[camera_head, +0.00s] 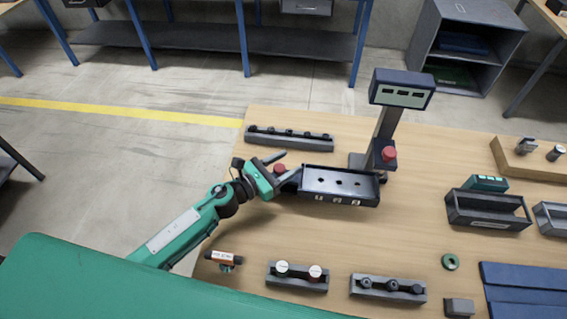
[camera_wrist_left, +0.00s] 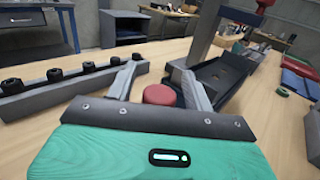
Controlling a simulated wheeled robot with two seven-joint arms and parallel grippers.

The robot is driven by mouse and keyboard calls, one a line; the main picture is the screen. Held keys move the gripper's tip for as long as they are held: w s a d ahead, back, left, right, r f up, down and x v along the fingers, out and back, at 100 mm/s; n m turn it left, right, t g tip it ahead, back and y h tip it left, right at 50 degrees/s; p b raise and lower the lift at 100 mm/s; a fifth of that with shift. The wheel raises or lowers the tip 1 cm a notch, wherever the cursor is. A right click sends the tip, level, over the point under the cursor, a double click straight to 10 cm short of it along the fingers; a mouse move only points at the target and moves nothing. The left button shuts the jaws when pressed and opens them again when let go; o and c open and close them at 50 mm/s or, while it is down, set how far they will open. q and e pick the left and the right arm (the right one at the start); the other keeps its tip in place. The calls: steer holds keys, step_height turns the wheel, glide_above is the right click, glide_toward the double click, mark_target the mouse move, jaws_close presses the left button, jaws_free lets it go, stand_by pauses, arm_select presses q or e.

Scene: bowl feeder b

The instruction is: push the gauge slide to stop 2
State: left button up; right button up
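A dark gauge tray (camera_head: 340,197) with holes in its bed and small pale labels on its front side lies on the wooden table; it also shows in the left wrist view (camera_wrist_left: 224,82). A red round knob (camera_head: 280,168) stands at the tray's left end, and I cannot tell whether it belongs to the slide. My left gripper (camera_head: 290,162) is open, with its fingers spread either side of the knob. In the left wrist view the knob (camera_wrist_left: 160,95) shows between the fingers (camera_wrist_left: 160,82); contact is unclear. My right gripper is not in view.
A post with a display (camera_head: 402,90) and a red button (camera_head: 388,154) stands behind the tray. A grey rack with dark knobs (camera_head: 290,138) lies behind my gripper. Small holders (camera_head: 297,278) (camera_head: 388,289) are at the front. The table between them and the tray is clear.

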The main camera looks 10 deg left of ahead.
arm_select(q)
steer(key=shift+s+a+f+b, duration=0.15)
steer(key=shift+s+a+b, duration=0.2)
steer(key=shift+s+a, duration=0.1)
steer(key=b+v, duration=0.5)
steer(key=v, duration=0.7)
steer(key=shift+s, duration=0.3)
steer(key=shift+a, duration=0.15)
